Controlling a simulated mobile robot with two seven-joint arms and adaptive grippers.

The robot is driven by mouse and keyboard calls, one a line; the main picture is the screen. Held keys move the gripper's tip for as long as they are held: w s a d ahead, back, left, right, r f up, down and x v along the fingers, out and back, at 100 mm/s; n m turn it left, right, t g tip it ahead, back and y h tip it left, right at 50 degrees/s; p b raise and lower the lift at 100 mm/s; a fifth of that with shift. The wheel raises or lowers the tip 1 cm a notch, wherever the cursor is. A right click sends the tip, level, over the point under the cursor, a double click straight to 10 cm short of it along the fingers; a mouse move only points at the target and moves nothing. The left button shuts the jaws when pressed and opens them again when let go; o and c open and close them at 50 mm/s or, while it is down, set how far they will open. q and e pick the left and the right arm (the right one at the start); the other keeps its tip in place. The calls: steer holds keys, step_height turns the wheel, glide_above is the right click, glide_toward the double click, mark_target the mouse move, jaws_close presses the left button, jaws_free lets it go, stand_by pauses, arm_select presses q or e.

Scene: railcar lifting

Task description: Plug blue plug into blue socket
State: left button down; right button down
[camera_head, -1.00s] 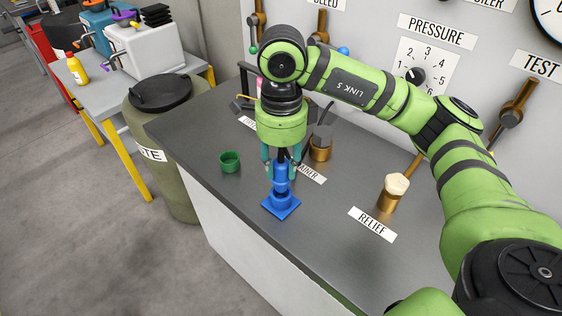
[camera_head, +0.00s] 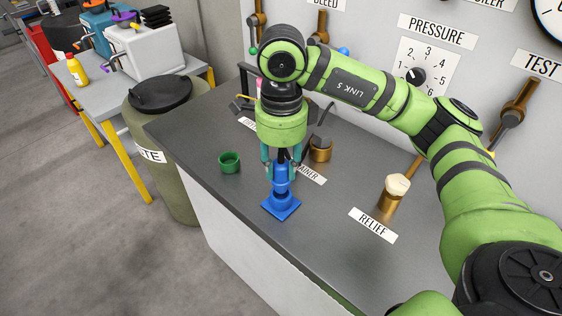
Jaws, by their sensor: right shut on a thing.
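The blue socket (camera_head: 281,208) has a square base and stands on the dark counter near its front edge. The blue plug (camera_head: 281,176) is upright, directly above the socket and in line with it. From this angle I cannot tell how deep the plug sits in the socket. My right gripper (camera_head: 281,168) points straight down and is shut on the upper part of the blue plug. Its fingers partly hide the plug's top. My left gripper is not in view.
A green socket (camera_head: 229,162) stands left of the blue one on the counter (camera_head: 230,205). Brass fittings, one with a cream top (camera_head: 393,194) and one with a dark top (camera_head: 320,150), stand to the right. A wall panel with levers rises behind. A drum (camera_head: 165,140) stands left.

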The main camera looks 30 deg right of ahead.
mark_target(281, 177)
steer(key=shift+f+b, duration=1.95)
steer(key=shift+f, duration=0.1)
steer(key=c, duration=0.8)
jaws_free()
steer(key=shift+r, duration=0.1)
step_height(281, 177, up, 12)
steer(key=shift+d, duration=0.1)
